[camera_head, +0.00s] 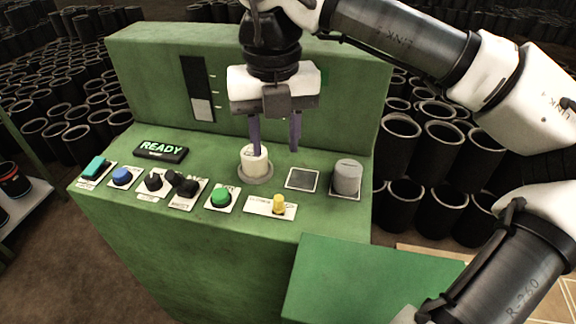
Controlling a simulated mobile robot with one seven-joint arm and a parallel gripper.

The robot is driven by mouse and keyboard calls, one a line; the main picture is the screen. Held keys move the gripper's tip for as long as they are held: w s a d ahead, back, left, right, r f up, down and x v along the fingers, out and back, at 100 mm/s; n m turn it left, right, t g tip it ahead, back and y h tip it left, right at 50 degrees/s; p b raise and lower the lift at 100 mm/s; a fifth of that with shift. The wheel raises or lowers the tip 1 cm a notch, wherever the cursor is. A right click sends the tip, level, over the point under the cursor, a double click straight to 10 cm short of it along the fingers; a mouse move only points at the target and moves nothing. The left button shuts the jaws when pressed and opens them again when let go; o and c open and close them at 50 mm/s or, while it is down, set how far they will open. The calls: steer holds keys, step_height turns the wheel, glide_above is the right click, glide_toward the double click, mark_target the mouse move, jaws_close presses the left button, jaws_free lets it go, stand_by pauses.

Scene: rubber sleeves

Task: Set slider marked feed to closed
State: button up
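A small slider with a yellow knob (278,204) sits on a white plate (259,206) at the front of the green console. The knob stands toward the plate's right part. Small print lies on the plate left of the knob, too small to read, so I cannot confirm the word feed. My gripper (275,152) points down above the console, behind the slider. Its two purple fingers are apart with nothing seen between them. The left finger overlaps the top of a cream cylinder (252,162) in the picture; whether they touch I cannot tell.
The console (130,195) also carries a READY display (160,150), a teal switch (95,168), a blue knob (122,176), black knobs (186,186), a green button (220,196), a dark square (302,179) and a grey cylinder (347,177). Black sleeves (440,145) stand behind.

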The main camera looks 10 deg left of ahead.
mark_target(279, 198)
steer(key=f, duration=0.4)
steer(key=f+p, duration=0.1)
steer(key=f, duration=0.4)
steer(key=f+p, duration=0.1)
steer(key=f, duration=0.3)
steer(key=shift+w+f, duration=0.3)
jaws_close()
